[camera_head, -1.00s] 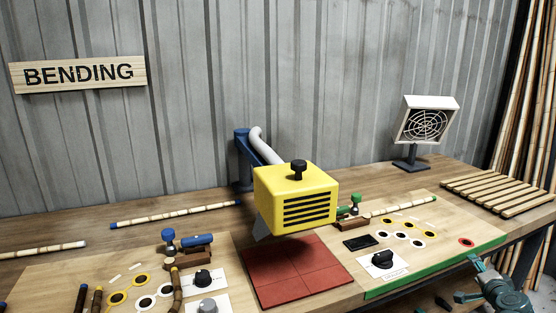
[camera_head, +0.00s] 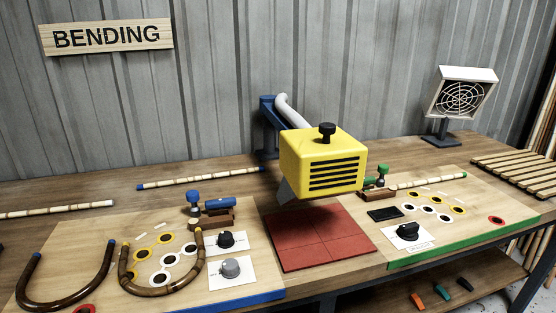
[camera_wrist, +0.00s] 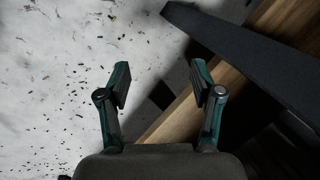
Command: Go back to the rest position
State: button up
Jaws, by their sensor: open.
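My gripper (camera_wrist: 158,85) shows in the wrist view with its two teal and black fingers spread apart and nothing between them. Below it are a pale speckled floor (camera_wrist: 50,60) and, to the right, a wooden surface (camera_wrist: 180,100) with a dark bar (camera_wrist: 250,55). My gripper is not in the head view now. No rest position is marked in either view.
A long workbench (camera_head: 130,190) carries a yellow machine (camera_head: 322,165) over a red tiled pad (camera_head: 318,240). Two bent canes (camera_head: 65,300) (camera_head: 160,288) lie at the left. A fan (camera_head: 462,95) and a slatted rack (camera_head: 515,170) stand at the right. Coloured tools (camera_head: 442,291) lie on the lower shelf.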

jog(key=s+a+f+n+g+h+b, duration=0.1)
jog(key=s+a+f+n+g, duration=0.15)
jog(key=s, duration=0.55)
jog(key=s+a+f+n+g+h, duration=0.1)
jog(key=s+a+f+n+g, duration=0.2)
jog(key=s, duration=0.6)
jog(key=s+a+f+n+g+h+b, duration=0.1)
jog(key=s+a+f+g, duration=0.25)
jog(key=s, duration=0.45)
notch_tip(320, 180, up, 13)
jog(key=p, duration=1.4)
jog(key=shift+f+t, duration=0.15)
jog(key=shift+t, duration=0.15)
